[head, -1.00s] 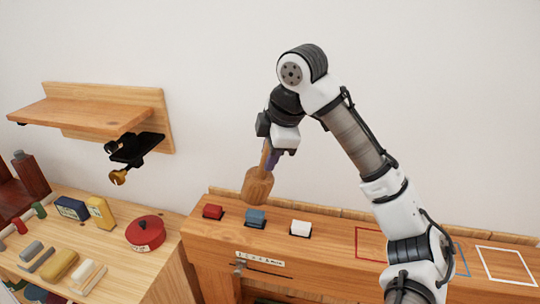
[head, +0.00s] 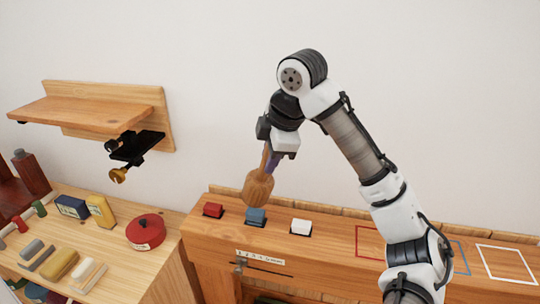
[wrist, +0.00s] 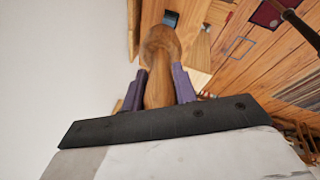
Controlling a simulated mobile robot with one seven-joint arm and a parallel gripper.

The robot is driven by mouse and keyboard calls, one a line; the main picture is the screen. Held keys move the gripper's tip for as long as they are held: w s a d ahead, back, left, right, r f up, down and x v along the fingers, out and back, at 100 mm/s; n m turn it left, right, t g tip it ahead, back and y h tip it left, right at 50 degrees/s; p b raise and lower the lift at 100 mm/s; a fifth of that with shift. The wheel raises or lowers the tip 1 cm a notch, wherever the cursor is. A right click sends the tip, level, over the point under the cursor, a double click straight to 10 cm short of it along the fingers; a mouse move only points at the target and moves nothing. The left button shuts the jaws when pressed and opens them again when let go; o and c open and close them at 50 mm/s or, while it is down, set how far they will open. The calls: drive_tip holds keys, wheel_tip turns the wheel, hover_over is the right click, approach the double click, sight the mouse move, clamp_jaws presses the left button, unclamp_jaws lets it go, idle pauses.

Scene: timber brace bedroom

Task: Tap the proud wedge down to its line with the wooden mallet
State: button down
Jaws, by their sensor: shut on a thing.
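The wooden mallet (head: 258,189) hangs head down from my gripper (head: 272,158), which is shut on its handle. The wrist view shows the purple fingers (wrist: 159,88) on both sides of the handle, with the mallet head (wrist: 160,45) beyond. A red wedge (head: 212,210), a blue wedge (head: 256,216) and a white wedge (head: 301,227) sit in a row in the timber beam (head: 330,250). The mallet head is just above and behind the blue wedge in the head view; I cannot tell the gap. Which wedge stands proud is unclear.
Red, blue and white outlined squares (head: 506,265) mark the beam's right part. A side table (head: 110,225) at left holds a red round tin (head: 146,231), boxes and several blocks. A wooden shelf (head: 90,112) with a black bracket is on the wall.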

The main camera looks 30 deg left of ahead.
sight(266, 181)
wheel_tip(266, 181, down, 4)
drive_tip(key=shift+b, duration=0.95)
wheel_tip(266, 181, up, 3)
drive_tip(key=p, duration=0.3)
drive_tip(key=shift+r+b, duration=0.35)
drive_tip(key=shift+r, duration=0.45)
drive_tip(key=shift+f, duration=0.1)
drive_tip(key=shift+f, duration=0.4)
